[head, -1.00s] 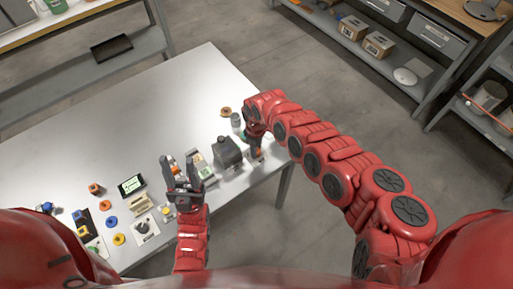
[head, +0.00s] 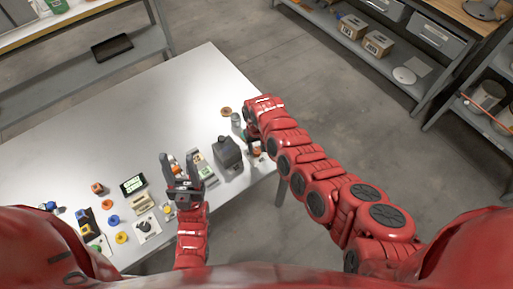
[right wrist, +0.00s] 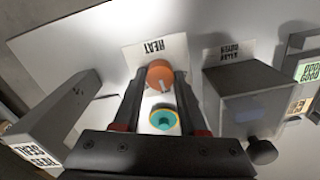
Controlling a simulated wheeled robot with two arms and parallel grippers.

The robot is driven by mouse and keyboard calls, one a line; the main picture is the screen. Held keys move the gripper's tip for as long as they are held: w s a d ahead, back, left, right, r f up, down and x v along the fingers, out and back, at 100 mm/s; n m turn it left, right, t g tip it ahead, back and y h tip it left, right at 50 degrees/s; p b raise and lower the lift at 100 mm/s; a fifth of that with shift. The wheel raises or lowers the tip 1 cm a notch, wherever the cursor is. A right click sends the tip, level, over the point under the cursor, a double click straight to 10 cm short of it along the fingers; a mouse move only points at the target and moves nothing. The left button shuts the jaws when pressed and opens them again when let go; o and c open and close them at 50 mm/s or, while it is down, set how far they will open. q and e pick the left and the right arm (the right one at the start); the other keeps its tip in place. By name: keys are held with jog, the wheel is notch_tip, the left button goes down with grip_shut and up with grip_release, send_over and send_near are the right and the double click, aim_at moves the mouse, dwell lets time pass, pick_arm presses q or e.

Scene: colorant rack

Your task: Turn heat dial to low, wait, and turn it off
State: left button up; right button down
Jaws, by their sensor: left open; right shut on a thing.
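The orange heat dial (right wrist: 160,75) has a white pointer line and sits in front of a white card (right wrist: 156,50) reading HEAT. In the right wrist view my right gripper (right wrist: 160,84) has a finger on each side of the dial and is shut on it. The pointer runs toward the palm, slightly slanted. In the head view the dial (head: 257,151) is partly covered by my right gripper (head: 254,138) at the table's right edge. My left gripper (head: 181,168) is open and empty above the table's front part.
A dark box-shaped device (head: 229,152) stands left of the dial, and also shows in the right wrist view (right wrist: 245,92). A teal disc with a yellow rim (right wrist: 164,121) lies on the dial's near side. Small items crowd the table's front left; the table's middle (head: 130,125) is clear.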

jog(key=shift+m, duration=0.5)
dwell(0.3)
jog(key=shift+c, duration=2.2)
grip_release()
